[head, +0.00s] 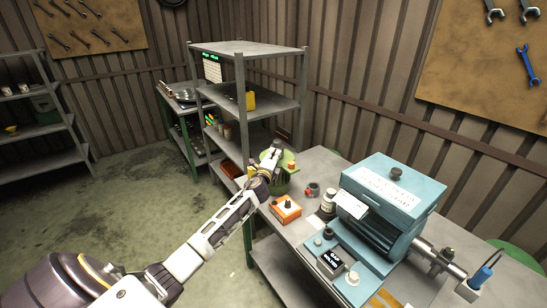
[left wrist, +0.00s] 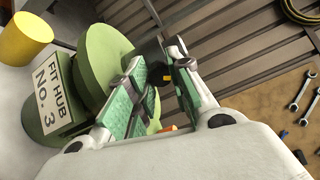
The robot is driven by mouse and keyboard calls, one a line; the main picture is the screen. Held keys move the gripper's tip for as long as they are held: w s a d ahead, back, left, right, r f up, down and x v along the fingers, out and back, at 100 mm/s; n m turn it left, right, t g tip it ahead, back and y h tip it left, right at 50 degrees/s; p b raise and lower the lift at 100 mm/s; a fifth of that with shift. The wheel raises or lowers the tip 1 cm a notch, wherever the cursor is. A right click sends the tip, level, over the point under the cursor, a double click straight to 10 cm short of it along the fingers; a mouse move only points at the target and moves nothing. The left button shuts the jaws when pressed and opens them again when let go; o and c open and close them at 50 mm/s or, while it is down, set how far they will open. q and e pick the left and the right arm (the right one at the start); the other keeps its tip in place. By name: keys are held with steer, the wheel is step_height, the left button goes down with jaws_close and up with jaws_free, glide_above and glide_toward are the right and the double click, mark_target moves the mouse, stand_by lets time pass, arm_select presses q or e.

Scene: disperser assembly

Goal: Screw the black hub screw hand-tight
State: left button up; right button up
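The green hub stand (left wrist: 45,115) shows in the left wrist view, with a label reading "FIT HUB No. 3" and round green discs (left wrist: 103,40) beside it. In the head view the green hub (head: 280,186) stands at the table's back left corner, partly behind my left gripper (head: 272,158). In the left wrist view my left gripper (left wrist: 163,72) has its green-padded fingers at the discs, tips close together. A dark piece (left wrist: 150,50) shows by the fingertips; I cannot tell whether it is the black hub screw or whether it is gripped. My right gripper is not in view.
A blue machine (head: 392,200) fills the table's right half. An orange box (head: 286,209), a small red part (head: 312,190) and a dark jar (head: 327,203) stand between it and the hub. A grey shelf (head: 247,47) rises behind the hub. A yellow cylinder (left wrist: 27,38) stands beyond the stand.

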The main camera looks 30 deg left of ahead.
arm_select(q)
steer(key=o, duration=0.4)
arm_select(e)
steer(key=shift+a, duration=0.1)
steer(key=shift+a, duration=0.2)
arm_select(q)
steer(key=shift+f, duration=0.1)
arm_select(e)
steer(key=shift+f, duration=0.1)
